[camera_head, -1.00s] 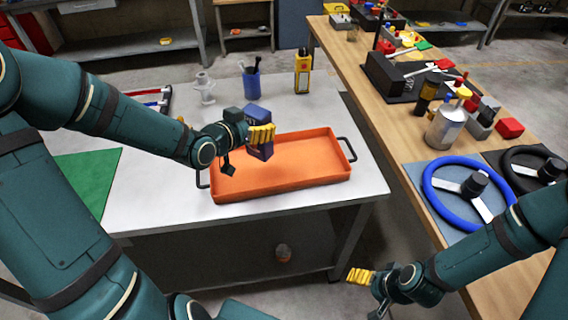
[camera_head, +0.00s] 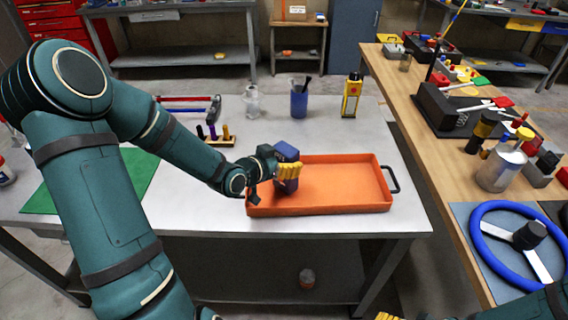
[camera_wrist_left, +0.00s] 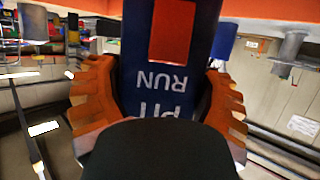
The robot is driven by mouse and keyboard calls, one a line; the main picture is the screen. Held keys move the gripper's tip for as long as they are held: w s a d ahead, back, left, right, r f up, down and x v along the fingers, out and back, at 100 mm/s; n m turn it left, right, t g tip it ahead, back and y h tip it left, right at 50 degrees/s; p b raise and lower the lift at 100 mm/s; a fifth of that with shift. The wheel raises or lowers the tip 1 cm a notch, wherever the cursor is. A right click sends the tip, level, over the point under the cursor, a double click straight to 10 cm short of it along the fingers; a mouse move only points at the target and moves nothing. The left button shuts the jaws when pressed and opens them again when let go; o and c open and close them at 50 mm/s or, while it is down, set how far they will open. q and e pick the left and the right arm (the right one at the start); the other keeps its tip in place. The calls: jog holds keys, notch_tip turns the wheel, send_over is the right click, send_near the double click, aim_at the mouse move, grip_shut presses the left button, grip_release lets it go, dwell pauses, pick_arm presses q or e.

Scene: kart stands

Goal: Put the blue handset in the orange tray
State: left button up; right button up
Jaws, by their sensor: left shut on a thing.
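The blue handset (camera_head: 286,152) is upright in my left gripper (camera_head: 287,171), whose yellow fingers close around its middle. It is at the left end of the orange tray (camera_head: 340,201), within the rim as seen from the head. I cannot tell whether its lower end touches the tray floor. In the left wrist view the handset (camera_wrist_left: 145,80) shows an orange-red panel and white lettering between the fingers. The tray lies on the white table, and the rest of its floor looks empty. Only the fingertips of my right gripper (camera_head: 385,316) show at the bottom edge.
A blue cup (camera_head: 299,100), a yellow device (camera_head: 351,97) and a pale fitting (camera_head: 252,102) stand behind the tray. A small rack (camera_head: 215,136) and green mat (camera_head: 95,185) are to the left. A wooden bench with a blue steering wheel (camera_head: 482,236) is at right.

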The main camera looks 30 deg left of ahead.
pick_arm(q)
jog(key=shift+f, duration=0.1)
jog(key=shift+f, duration=0.1)
jog(key=o, duration=0.9)
jog(key=shift+f, duration=0.15)
jog(key=shift+c, duration=0.2)
jog(key=o, duration=0.4)
jog(key=shift+r, duration=0.2)
